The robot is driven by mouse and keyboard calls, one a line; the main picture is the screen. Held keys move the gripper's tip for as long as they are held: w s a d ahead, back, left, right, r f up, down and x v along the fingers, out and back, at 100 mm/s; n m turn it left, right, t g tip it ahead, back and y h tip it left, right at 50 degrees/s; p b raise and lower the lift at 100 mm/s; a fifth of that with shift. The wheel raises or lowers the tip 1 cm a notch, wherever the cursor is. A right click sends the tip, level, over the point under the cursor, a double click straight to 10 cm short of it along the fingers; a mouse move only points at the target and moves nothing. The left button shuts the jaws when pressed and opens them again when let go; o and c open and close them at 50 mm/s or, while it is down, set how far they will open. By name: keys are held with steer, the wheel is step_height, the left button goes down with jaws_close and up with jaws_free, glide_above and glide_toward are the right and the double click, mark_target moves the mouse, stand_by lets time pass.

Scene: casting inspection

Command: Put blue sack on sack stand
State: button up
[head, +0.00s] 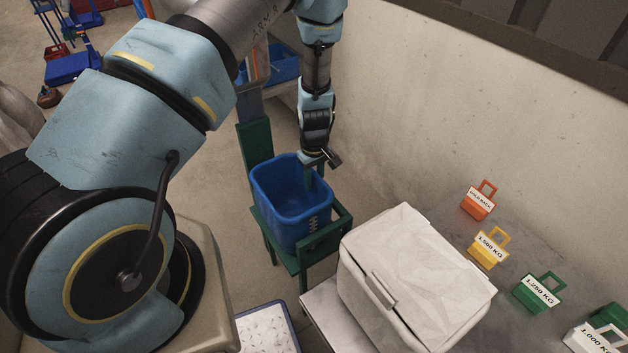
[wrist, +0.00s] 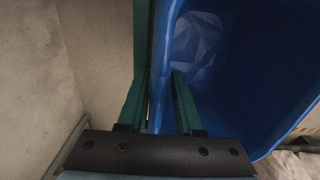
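The blue sack (head: 291,205) looks like a stiff, open-topped tub with pale stitching on its front corner. It sits upright in the green sack stand (head: 322,236), inside the frame's rails. My gripper (head: 310,172) points down at the sack's back right rim. In the wrist view my two green fingers (wrist: 161,88) straddle the wall of the blue sack (wrist: 245,75), one inside and one outside. They look apart with the wall between them; firm contact cannot be made out. A pale faceted patch shows inside the sack.
A white lidded box (head: 415,265) stands in front right of the stand. Orange, yellow and green labelled weights (head: 488,247) line the grey surface by the wall. A blue-rimmed tray (head: 268,330) is at the bottom. Another blue bin (head: 284,66) stands behind.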

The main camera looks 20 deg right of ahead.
steer(key=shift+o, duration=0.4)
steer(key=shift+r, duration=0.4)
step_height(320, 180, up, 12)
steer(key=shift+f+b, duration=0.2)
steer(key=shift+b, duration=0.5)
steer(key=w+a+r+m+h, duration=0.1)
steer(key=w+a+r, duration=0.1)
steer(key=a+r, duration=1.2)
steer(key=s+a+r+m, duration=0.1)
steer(key=s+a+r, duration=0.1)
steer(key=a, duration=0.6)
steer(key=s+a+r+m+t, duration=0.1)
steer(key=s+a, duration=0.3)
steer(key=a, duration=0.4)
steer(key=shift+r+t+y, duration=0.3)
steer(key=shift+r+y, duration=0.1)
steer(key=shift+r, duration=0.5)
steer(key=shift+a, duration=0.1)
